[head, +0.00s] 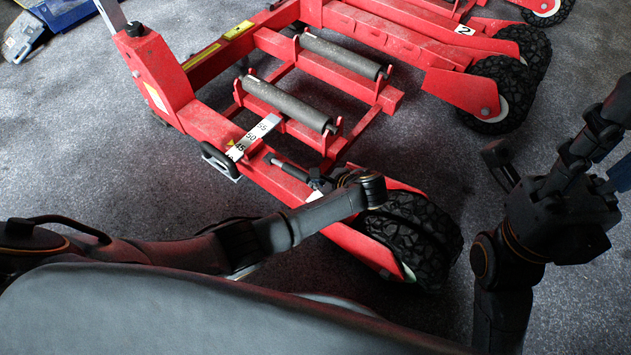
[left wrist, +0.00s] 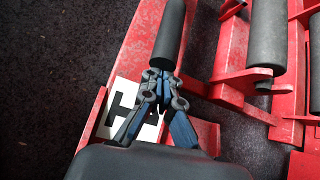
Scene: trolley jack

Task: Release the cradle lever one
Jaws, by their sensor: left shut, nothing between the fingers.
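The cradle lever (head: 289,168) is a dark grey cylindrical grip low on the near red trolley jack (head: 205,122). In the left wrist view the lever grip (left wrist: 170,35) points away from me. My left gripper (head: 317,184) is at the near end of this lever. In the left wrist view its fingertips (left wrist: 160,77) are together at the grip's near end, with nothing held between them. I cannot tell whether they touch it. A white plate with a black number (left wrist: 128,118) lies partly hidden under the fingers. My right gripper (head: 535,175) is at the right, apart from the jack; its jaws are unclear.
Two grey rollers (head: 288,103) lie across the red frame beyond the lever. A black wheel (head: 415,235) is close to my left gripper. Another red jack marked 2 (head: 465,30) stands behind.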

